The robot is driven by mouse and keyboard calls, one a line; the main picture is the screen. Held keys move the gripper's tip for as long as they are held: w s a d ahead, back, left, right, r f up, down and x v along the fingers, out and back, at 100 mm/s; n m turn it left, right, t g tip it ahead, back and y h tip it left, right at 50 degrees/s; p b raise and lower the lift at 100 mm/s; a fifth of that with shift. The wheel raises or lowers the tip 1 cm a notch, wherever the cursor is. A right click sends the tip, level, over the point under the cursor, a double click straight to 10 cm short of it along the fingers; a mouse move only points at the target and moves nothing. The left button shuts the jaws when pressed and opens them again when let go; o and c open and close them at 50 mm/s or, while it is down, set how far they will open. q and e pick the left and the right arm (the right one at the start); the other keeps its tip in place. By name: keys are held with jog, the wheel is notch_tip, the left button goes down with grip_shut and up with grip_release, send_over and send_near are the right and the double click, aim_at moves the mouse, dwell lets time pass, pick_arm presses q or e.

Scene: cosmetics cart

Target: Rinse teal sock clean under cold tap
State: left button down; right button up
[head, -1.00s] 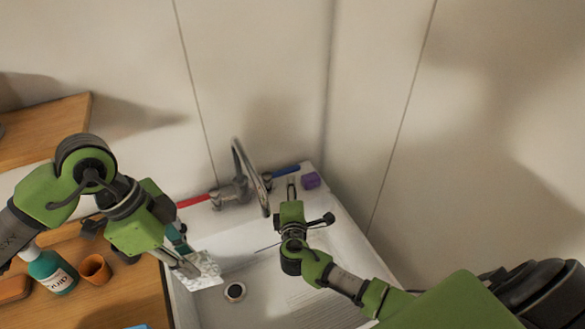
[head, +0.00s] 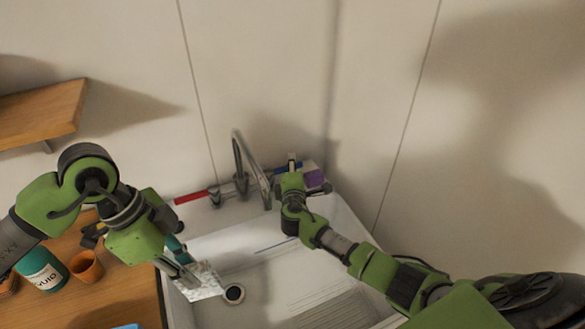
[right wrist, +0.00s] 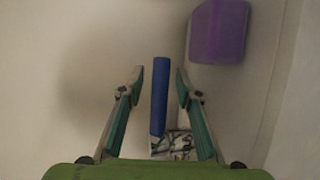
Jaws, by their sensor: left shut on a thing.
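My left gripper (head: 185,272) is shut on a white, speckled, cloth-like thing (head: 205,284) over the left side of the sink (head: 215,246), near the drain. I cannot make out teal on it; it may be the sock under suds. The chrome tap (head: 238,152) stands at the sink's back rim, its spout beyond the held thing. Its red handle (head: 191,197) points left. In the right wrist view, the blue handle (right wrist: 159,96) lies between the spread fingers of my right gripper (right wrist: 160,85), with gaps on both sides. In the head view my right gripper (head: 292,160) partly hides that handle.
A purple block (head: 314,177) sits on the rim close to my right gripper. A teal bottle (head: 42,270) and an orange cup (head: 86,267) stand on the wooden counter (head: 120,290) at left. Walls close in behind and right. The basin's middle is clear.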

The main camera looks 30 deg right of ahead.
grip_shut()
jog(key=shift+f, duration=0.1)
pick_arm(q)
jog(key=shift+f, duration=0.1)
